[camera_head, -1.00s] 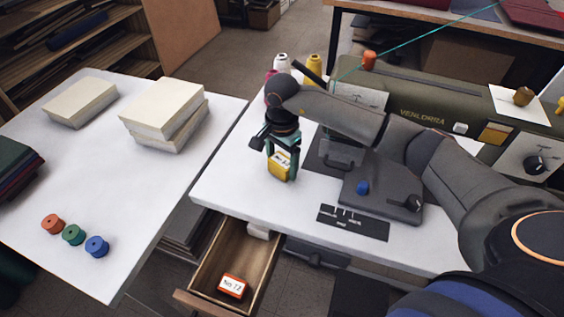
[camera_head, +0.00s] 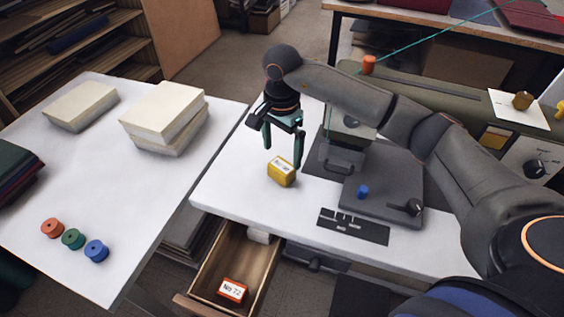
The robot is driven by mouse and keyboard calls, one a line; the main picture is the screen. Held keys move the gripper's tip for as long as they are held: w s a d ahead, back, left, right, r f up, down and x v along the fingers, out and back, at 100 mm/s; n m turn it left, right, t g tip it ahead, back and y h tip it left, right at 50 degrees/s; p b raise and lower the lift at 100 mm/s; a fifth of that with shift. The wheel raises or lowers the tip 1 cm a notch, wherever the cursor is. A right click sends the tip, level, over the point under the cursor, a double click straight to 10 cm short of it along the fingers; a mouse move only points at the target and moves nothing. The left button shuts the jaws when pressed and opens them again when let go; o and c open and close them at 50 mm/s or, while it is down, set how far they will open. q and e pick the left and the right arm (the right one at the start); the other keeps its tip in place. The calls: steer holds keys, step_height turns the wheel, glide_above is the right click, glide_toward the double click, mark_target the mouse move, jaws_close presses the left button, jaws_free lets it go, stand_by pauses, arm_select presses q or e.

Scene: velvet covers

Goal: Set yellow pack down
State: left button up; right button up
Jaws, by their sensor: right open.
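The yellow pack (camera_head: 281,174) with a white label rests on the white sewing table (camera_head: 235,195), left of the machine's dark base plate. My right gripper (camera_head: 283,158) is open above and behind the pack. My left gripper is not in view.
An open drawer (camera_head: 210,248) below the table's front edge holds an orange-labelled pack (camera_head: 232,290). The sewing machine (camera_head: 420,110) stands to the right. The left table (camera_head: 120,200) carries book blocks (camera_head: 163,112) and several spools (camera_head: 73,238).

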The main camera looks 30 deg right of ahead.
mark_target(282, 165)
step_height(282, 165, up, 6)
steer(key=shift+f, duration=0.25)
stand_by(0.4)
